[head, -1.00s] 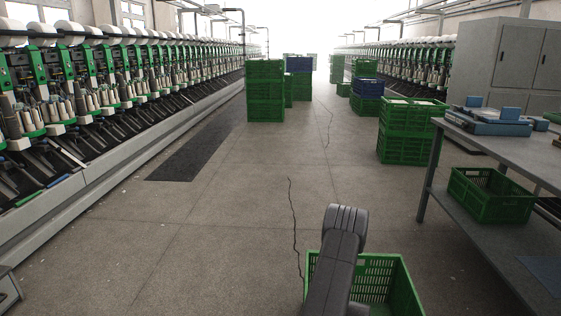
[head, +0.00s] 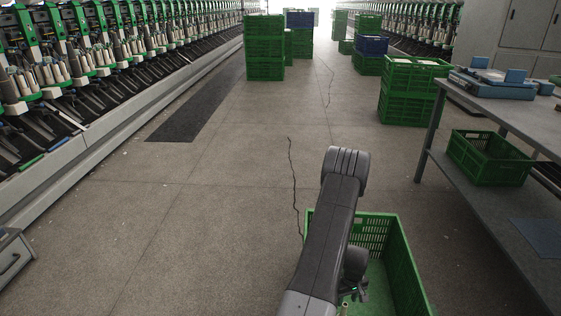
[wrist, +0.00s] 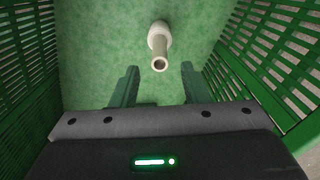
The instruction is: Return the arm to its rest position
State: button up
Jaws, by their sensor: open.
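My arm (head: 330,225) reaches up and bends over a green crate (head: 407,270) at the bottom of the head view. My gripper (wrist: 158,78) is open in the wrist view, its two fingers apart with nothing between them. Beyond the fingertips a pale tube or cone with a hollow end (wrist: 159,45) shows over the green crate floor (wrist: 95,50); it is not gripped. The crate's slatted walls (wrist: 275,45) rise on both sides of the gripper. In the head view the gripper is mostly hidden behind my arm.
A grey table (head: 500,120) with a blue device on top and a green crate (head: 488,157) on its lower shelf stands at right. Stacked green crates (head: 408,90) stand farther back. Winding machines (head: 85,75) line the left. The middle floor is clear.

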notch_tip(320, 180, down, 9)
jog(key=b, duration=0.2)
jog(key=shift+b, duration=0.35)
notch_tip(320, 180, up, 11)
jog(key=p, duration=0.4)
jog(key=shift+w+r, duration=0.1)
jog(key=shift+r, duration=0.05)
notch_tip(320, 180, up, 27)
jog(key=m+p, duration=0.2)
jog(key=p, duration=1.6)
send_over(344, 311)
jog(key=w+a, duration=0.6)
jog(key=a, duration=0.6)
jog(key=a+r+p, duration=0.3)
jog(key=r+p, duration=0.2)
jog(key=r, duration=0.3)
jog(key=a+r+p, duration=0.4)
jog(key=r+p, duration=0.1)
jog(key=r, duration=0.3)
jog(key=a+r+m+p, duration=0.1)
jog(key=a+r+p, duration=0.3)
jog(key=r+p, duration=0.2)
jog(key=shift+s+r, duration=0.45)
jog(key=shift+r, duration=0.8)
jog(key=shift+d, duration=0.1)
